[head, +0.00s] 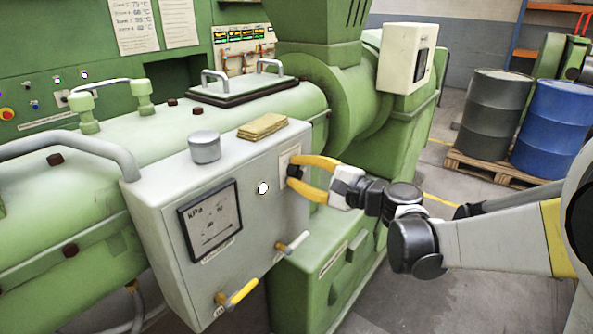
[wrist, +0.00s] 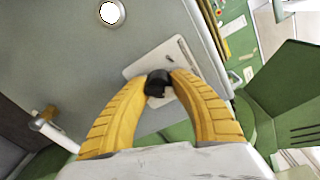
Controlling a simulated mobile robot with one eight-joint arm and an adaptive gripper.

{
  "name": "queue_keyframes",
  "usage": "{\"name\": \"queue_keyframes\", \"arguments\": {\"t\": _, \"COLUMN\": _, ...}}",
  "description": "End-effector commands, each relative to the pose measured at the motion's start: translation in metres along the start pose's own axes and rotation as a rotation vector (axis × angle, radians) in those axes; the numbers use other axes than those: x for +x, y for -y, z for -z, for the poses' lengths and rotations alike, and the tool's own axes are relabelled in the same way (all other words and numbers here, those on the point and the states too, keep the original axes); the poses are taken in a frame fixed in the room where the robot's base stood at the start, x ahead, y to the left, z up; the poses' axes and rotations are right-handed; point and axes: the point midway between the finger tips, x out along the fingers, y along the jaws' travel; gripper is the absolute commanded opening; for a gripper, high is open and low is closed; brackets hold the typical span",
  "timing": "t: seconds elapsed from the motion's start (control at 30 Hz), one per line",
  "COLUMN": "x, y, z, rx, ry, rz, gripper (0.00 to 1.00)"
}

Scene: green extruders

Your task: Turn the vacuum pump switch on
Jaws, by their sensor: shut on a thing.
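The vacuum pump switch is a small black knob (wrist: 157,84) on a pale plate (wrist: 178,62) on the grey pump box. In the head view the plate (head: 286,160) is on the box's front right, with the knob mostly hidden by the fingers. My gripper (head: 292,174) has yellow fingers and reaches the plate from the right. In the wrist view my gripper (wrist: 158,84) is shut on the knob, with one finger on each side of it. The switch's position cannot be told. A round white light (head: 263,188) shows on the box left of the switch.
The grey box (head: 160,208) carries a kPa gauge (head: 210,222), a yellow-handled valve (head: 238,293) and a pale-handled valve (head: 292,243). A grey jar (head: 205,147) and yellow cloth (head: 262,126) lie on top. Barrels (head: 494,113) stand far right. The floor at lower right is mostly clear.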

Motion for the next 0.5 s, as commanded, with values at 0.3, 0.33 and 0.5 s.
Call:
{"name": "queue_keyframes", "arguments": {"t": 0.3, "x": 0.0002, "y": 0.0013, "z": 0.0006, "rx": 0.043, "ry": 0.001, "rz": 0.000, "gripper": 0.00}}
{"name": "queue_keyframes", "arguments": {"t": 0.33, "x": 0.0002, "y": 0.0013, "z": 0.0006, "rx": 0.043, "ry": 0.001, "rz": 0.000, "gripper": 0.00}}
{"name": "queue_keyframes", "arguments": {"t": 0.5, "x": 0.0002, "y": 0.0013, "z": 0.0007, "rx": 0.043, "ry": 0.001, "rz": 0.001, "gripper": 0.00}}
